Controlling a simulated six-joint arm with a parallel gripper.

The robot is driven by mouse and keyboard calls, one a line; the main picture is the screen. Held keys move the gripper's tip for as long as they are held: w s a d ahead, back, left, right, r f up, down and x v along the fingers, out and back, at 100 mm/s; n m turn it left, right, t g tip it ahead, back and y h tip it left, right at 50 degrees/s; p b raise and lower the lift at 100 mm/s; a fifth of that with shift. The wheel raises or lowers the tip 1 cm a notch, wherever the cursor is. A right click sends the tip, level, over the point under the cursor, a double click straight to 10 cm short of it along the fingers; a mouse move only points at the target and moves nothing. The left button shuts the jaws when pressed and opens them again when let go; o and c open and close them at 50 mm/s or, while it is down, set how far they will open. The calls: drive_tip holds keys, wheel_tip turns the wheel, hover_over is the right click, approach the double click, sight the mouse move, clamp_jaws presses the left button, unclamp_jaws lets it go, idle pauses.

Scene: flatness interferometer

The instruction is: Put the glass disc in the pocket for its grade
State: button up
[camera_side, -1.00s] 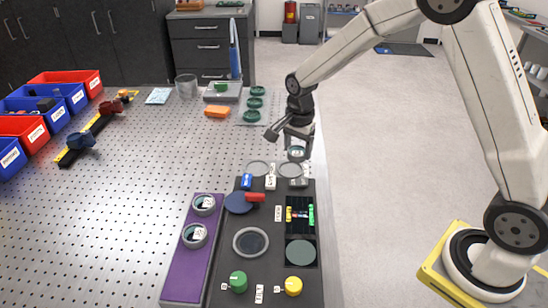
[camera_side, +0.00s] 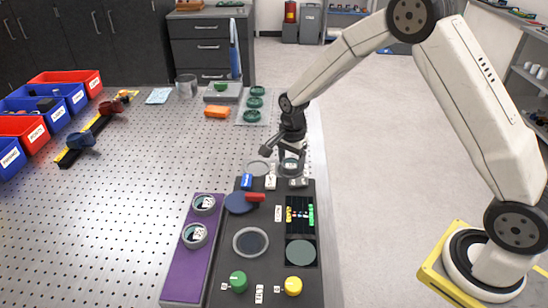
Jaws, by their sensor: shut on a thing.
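My gripper (camera_side: 289,152) is shut on a small glass disc (camera_side: 291,165) with a pale label, at the far right end of the dark panel. It holds the disc over or in the right round pocket, which the disc and gripper mostly hide; I cannot tell whether the disc touches it. The left round pocket (camera_side: 258,168) looks empty. Two more discs in grey rings, one (camera_side: 203,204) behind the other (camera_side: 194,235), sit on the purple tray (camera_side: 188,275).
The dark panel (camera_side: 222,268) carries a large ring (camera_side: 250,242), a green knob (camera_side: 238,281), a yellow knob (camera_side: 293,286) and a red block (camera_side: 256,197). Green round pieces (camera_side: 255,103) stand behind the gripper. The perforated table is clear at left centre.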

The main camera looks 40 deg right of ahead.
sight(294, 165)
drive_tip(key=shift+f, duration=0.2)
drive_tip(key=o, duration=1.2)
drive_tip(key=shift+r, duration=0.1)
wheel_tip(294, 165, up, 12)
drive_tip(key=shift+r, duration=0.1)
idle(0.5)
drive_tip(key=shift+s+a+f+n+t, duration=0.25)
drive_tip(key=shift+s+f+n+t, duration=0.35)
drive_tip(key=shift+s+n, duration=2.4)
drive_tip(key=shift+s+a+f+n+t, duration=0.3)
drive_tip(key=shift+s+f+n, duration=0.5)
drive_tip(key=shift+s+n, duration=2.1)
drive_tip(key=shift+s+a+f+n+t, duration=0.35)
drive_tip(key=shift+s+f+n, duration=0.35)
drive_tip(key=shift+s+n, duration=2.3)
